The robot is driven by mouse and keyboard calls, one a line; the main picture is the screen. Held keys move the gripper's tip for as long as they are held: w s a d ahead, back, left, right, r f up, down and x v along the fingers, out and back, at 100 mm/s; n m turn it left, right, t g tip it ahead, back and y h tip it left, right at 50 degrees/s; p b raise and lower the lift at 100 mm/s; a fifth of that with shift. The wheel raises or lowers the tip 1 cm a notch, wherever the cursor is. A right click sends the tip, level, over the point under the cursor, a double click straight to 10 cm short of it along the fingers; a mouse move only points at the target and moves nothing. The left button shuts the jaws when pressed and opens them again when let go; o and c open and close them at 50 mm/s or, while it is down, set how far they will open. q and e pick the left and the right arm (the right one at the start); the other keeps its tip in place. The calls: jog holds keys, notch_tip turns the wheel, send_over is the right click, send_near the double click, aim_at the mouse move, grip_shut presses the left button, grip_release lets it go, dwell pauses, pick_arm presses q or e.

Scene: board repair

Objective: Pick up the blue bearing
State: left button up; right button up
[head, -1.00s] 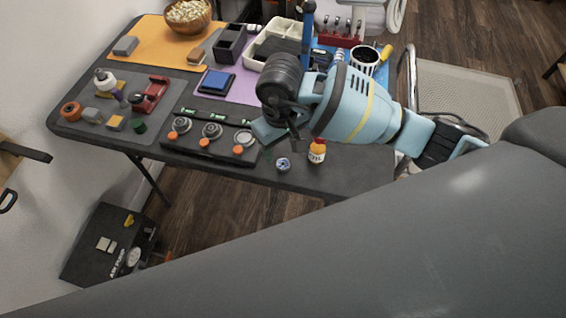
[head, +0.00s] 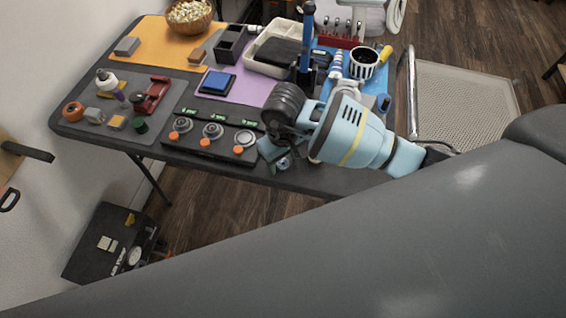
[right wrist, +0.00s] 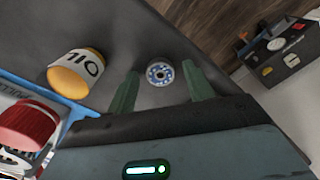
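The blue bearing is a small ring with a blue and white face. In the right wrist view the bearing (right wrist: 159,73) lies flat on the dark table, in the gap between my right gripper's two green fingertips (right wrist: 162,82). The gripper is open, and I cannot tell whether either finger touches the bearing. In the head view the bearing (head: 283,163) is partly hidden beside my right gripper (head: 272,153), near the table's front edge. My left gripper is not in view.
The black panel (head: 208,141) with several knobs lies to the left. The table's front edge (head: 225,178) is close to the bearing.

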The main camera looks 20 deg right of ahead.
aim_at(283, 164)
jog(key=c, duration=0.9)
jog(key=shift+r, duration=0.15)
notch_tip(283, 164, up, 10)
jog(key=s+d+r+m, duration=0.1)
jog(key=s+d+r, duration=0.1)
jog(key=s, duration=0.1)
jog(key=s+d+r+m, duration=0.1)
jog(key=s+d+r, duration=0.1)
jog(key=s+d, duration=0.1)
jog(key=s+d+r+m, duration=0.1)
jog(key=s+d+r, duration=0.1)
jog(key=s, duration=0.1)
jog(key=shift+d+r, duration=0.15)
jog(key=shift+d, duration=0.15)
jog(key=shift+w, duration=0.3)
